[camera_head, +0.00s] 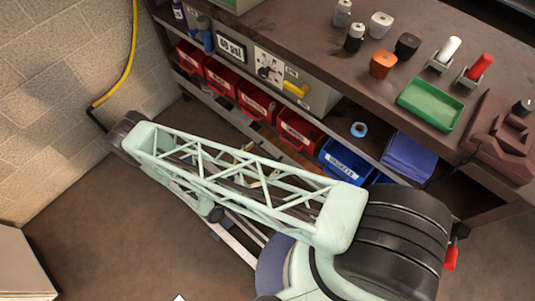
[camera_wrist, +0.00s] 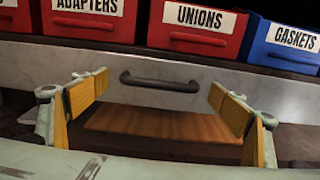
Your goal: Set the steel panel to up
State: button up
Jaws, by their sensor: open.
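The steel panel (camera_wrist: 60,62) is a grey plate below the bins in the wrist view. A dark bar handle (camera_wrist: 160,86) is fixed across its middle. I cannot tell the panel's exact tilt. My gripper (camera_wrist: 158,94) is open, with a yellow-padded finger on either side of the handle. Nothing is between the pads, and I cannot see whether any finger touches the panel. In the head view my arm's lattice link hides most of the panel area.
A brown wooden surface (camera_wrist: 155,122) lies below the panel. Red bins (camera_wrist: 197,28) and a blue bin (camera_wrist: 285,42) sit just above it. In the head view, the workbench (camera_head: 330,55) holds a green tray (camera_head: 431,103) and several small items.

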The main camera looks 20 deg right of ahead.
jog(key=shift+x, duration=0.85)
jog(key=shift+c, duration=0.7)
jog(key=c, duration=1)
jog(key=shift+o, duration=0.2)
jog(key=shift+r+p, duration=2.25)
jog(key=shift+r, duration=2.5)
jog(key=shift+c, duration=0.2)
jog(key=o, duration=1.1)
jog(key=shift+o, duration=0.2)
jog(key=shift+s+a, duration=0.1)
jog(key=shift+a, duration=0.1)
